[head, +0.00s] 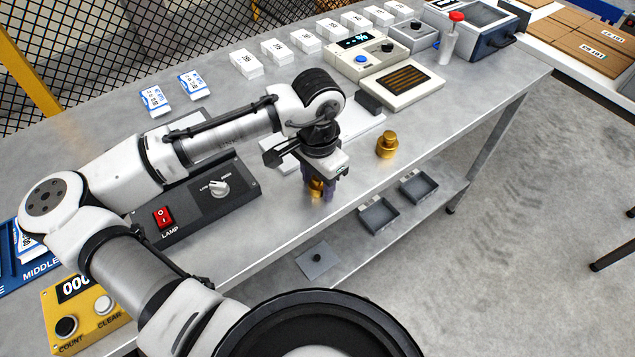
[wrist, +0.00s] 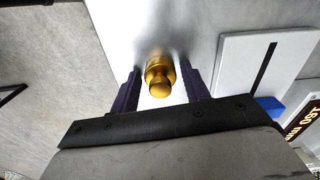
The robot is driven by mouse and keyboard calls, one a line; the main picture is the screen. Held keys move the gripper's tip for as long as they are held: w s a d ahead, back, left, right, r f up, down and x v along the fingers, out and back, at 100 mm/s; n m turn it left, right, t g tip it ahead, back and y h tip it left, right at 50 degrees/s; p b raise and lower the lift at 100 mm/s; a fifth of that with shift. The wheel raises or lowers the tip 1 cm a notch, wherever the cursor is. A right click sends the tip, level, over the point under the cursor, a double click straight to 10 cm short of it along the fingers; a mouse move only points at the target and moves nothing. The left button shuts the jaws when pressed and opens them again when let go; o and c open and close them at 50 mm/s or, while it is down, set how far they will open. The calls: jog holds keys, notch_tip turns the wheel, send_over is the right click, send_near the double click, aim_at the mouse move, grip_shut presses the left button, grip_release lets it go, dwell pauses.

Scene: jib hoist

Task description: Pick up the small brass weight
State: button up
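The small brass weight (head: 316,186) stands on the metal bench near its front edge, partly hidden by my gripper in the head view. In the wrist view the brass weight (wrist: 159,75) sits between the two dark purple fingers. My gripper (head: 319,192) points down over it, with a finger on either side. A gap shows between the weight and each finger in the wrist view, so my gripper is open around it and not clamped.
A larger brass weight (head: 387,145) stands to the right on the bench. A lamp switch box (head: 205,199) is to the left. A scale (head: 403,84) and several white labelled cards are behind. Grey trays (head: 379,215) lie on the lower shelf.

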jog(key=c, duration=0.9)
